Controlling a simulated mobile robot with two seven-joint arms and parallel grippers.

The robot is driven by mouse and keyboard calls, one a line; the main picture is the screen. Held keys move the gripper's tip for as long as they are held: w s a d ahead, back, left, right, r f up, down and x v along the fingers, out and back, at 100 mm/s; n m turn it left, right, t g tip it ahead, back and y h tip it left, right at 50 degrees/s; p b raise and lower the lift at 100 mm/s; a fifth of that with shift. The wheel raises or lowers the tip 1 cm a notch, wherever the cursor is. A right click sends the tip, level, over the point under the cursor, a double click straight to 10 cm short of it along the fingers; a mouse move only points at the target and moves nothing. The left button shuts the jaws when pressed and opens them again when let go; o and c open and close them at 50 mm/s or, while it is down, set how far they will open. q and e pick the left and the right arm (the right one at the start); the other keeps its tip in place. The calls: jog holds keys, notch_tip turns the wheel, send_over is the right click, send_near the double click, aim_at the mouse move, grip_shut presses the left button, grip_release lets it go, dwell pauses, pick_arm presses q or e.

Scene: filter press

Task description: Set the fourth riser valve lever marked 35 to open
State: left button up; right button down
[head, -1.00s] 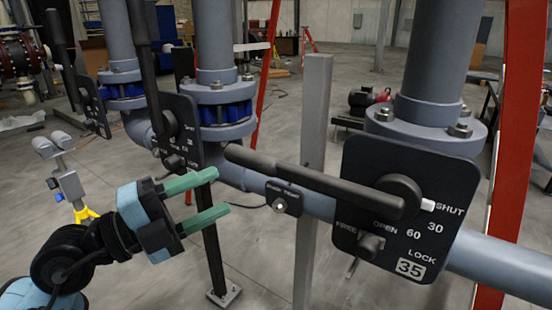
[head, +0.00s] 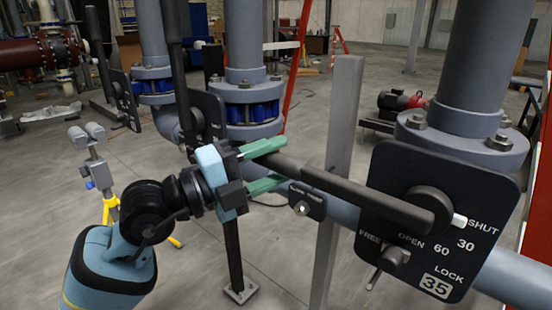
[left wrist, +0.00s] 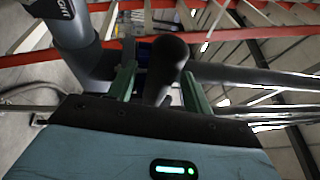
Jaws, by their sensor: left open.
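The valve plate marked 35 (head: 455,262) is at the right in the head view. Its black lever (head: 350,190) runs left from the hub, and the white pointer (head: 460,220) is at SHUT. My left gripper (head: 272,166) is open at the lever's free end, with one green finger above and one below it. In the left wrist view the rounded lever end (left wrist: 168,52) shows between the two green fingers, with gaps visible. I cannot tell how deep the lever sits between them. A knob (head: 396,257) sits low on the plate near FREE. My right gripper is not in view.
A grey post (head: 335,150) stands just behind the lever. A small black tag plate (head: 306,201) hangs on the horizontal pipe. Other riser plates with upright levers (head: 176,60) are at the left. A yellow-legged stand (head: 112,205) is behind my left arm.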

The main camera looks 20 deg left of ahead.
pick_arm(q)
jog(key=shift+w+d, duration=0.3)
jog(key=shift+w, duration=0.05)
grip_shut()
jog(key=shift+r, duration=0.2)
